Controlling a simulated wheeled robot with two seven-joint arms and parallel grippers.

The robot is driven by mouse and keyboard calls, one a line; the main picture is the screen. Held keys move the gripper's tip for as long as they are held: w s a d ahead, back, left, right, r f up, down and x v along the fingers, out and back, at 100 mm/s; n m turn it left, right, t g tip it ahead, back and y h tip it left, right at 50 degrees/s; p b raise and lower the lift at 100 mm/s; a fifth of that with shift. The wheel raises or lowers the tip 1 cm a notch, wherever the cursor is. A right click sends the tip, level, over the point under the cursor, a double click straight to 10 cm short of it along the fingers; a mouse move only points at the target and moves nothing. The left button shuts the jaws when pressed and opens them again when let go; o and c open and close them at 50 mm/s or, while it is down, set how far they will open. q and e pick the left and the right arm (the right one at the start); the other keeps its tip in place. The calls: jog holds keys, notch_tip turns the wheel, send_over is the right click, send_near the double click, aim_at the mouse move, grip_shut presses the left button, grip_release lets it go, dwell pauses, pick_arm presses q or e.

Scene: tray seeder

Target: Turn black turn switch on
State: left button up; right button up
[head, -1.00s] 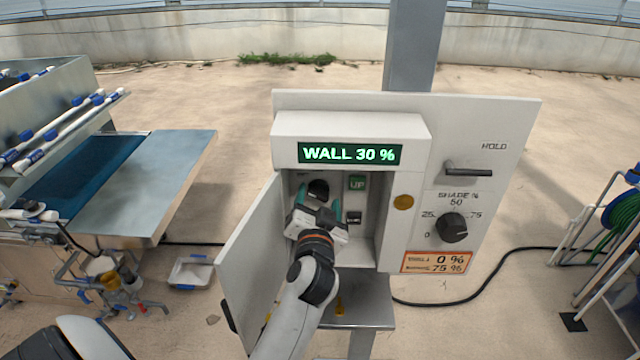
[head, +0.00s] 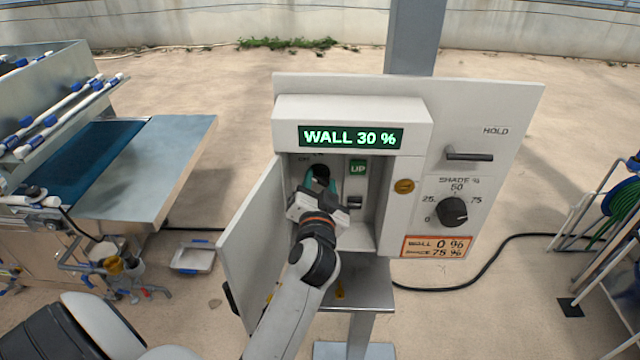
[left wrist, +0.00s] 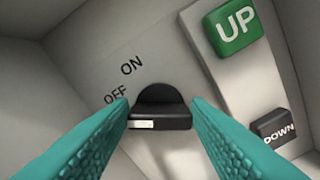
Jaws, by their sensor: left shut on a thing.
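The black turn switch (head: 320,172) is inside the open control box, at the upper left of its recess. In the left wrist view, the switch (left wrist: 160,108) has a bar handle with a white mark at its left end, below the OFF and ON labels. The mark lies nearer OFF than ON. My left gripper (head: 321,184) reaches into the box and is shut on the switch. Its teal fingers (left wrist: 160,122) sit at either end of the handle. The gripper partly hides the switch in the head view. My right gripper is not in view.
A green UP button (head: 357,167) and a dark DOWN button (head: 354,202) sit right of the switch. The box door (head: 250,240) stands open at left. The display (head: 351,137) reads WALL 30 %. A shade knob (head: 452,212) and HOLD lever (head: 468,155) are on the right panel.

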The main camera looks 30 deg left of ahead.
pick_arm(q)
jog(key=shift+m, duration=0.5)
jog(key=shift+m+p, duration=0.6)
jog(key=shift+m, duration=0.2)
jog(key=m+p, duration=0.2)
jog(key=m, duration=0.3)
jog(key=shift+w, duration=0.1)
jog(key=shift+m+p, duration=0.95)
jog(key=shift+m, duration=1.05)
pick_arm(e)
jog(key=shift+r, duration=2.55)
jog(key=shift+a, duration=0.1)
